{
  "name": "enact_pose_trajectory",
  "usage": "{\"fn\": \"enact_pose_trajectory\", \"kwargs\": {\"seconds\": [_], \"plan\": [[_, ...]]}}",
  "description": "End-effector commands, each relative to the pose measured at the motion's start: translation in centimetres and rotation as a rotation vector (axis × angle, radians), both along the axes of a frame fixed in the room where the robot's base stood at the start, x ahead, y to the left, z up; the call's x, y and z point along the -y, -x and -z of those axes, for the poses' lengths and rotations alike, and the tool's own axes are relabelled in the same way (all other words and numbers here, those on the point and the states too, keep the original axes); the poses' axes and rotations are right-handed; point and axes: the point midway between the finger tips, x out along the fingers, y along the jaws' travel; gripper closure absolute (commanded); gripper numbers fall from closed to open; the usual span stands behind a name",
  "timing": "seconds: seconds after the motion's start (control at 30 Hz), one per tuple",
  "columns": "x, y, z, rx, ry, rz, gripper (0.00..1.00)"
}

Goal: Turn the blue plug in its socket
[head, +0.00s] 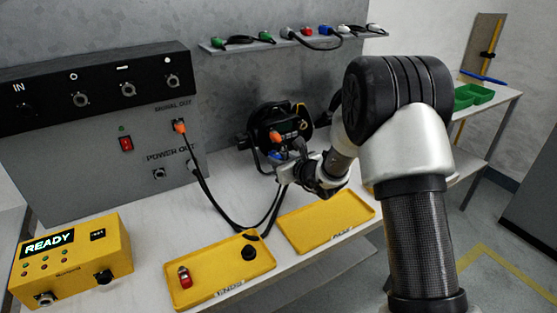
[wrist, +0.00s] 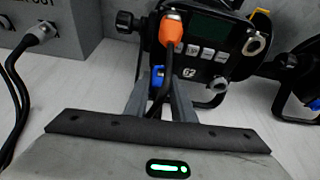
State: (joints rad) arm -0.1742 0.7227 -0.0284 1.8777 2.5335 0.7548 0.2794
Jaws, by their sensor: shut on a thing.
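The blue plug (wrist: 158,72) sits at the lower left of the back panel of a black par can (wrist: 205,45), below an orange plug (wrist: 171,32). My gripper (wrist: 160,82) is shut on the blue plug, with one grey finger on each side of it. A dark cable from the orange plug hangs down in front and hides part of the plug and fingers. The socket's face is hidden. In the head view my gripper (head: 287,160) reaches the lower part of the par can (head: 268,122), and the blue plug (head: 275,156) shows only as a small patch.
A grey panel box (head: 120,110) stands left, its cable running to the lamp. A yellow READY box (head: 70,262) and two yellow trays (head: 215,284) (head: 325,222) lie on the bench in front. A second black fixture (wrist: 300,80) with a blue connector stands right in the wrist view.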

Motion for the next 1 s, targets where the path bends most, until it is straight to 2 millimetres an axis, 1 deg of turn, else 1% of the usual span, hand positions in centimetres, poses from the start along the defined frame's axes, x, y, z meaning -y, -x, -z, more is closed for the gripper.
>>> {"fn": "enact_pose_trajectory", "kwargs": {"seconds": [0.13, 0.17, 0.23, 0.3, 0.57, 0.67, 0.77, 0.87, 1.0], "plan": [[-0.1, 0.0, -0.1, 0.002, -0.001, -0.001, 1.0], [-0.1, 0.0, -0.1, 0.002, -0.001, -0.001, 0.76], [-0.1, 0.0, -0.1, 0.001, -0.001, -0.001, 0.64], [-0.1, 0.0, 0.0, 0.001, -0.001, -0.001, 0.55], [0.0, 0.0, 0.0, 0.0, 0.0, 0.0, 0.55], [0.3, 0.4, -0.3, 0.001, -0.001, 0.0, 0.55], [1.0, 1.4, -0.8, 0.0, 0.0, 0.001, 0.55], [2.1, 3.0, -1.5, 0.0, 0.0, 0.002, 0.55], [3.9, 5.8, -2.7, 0.0, -0.001, 0.003, 0.55]]}}
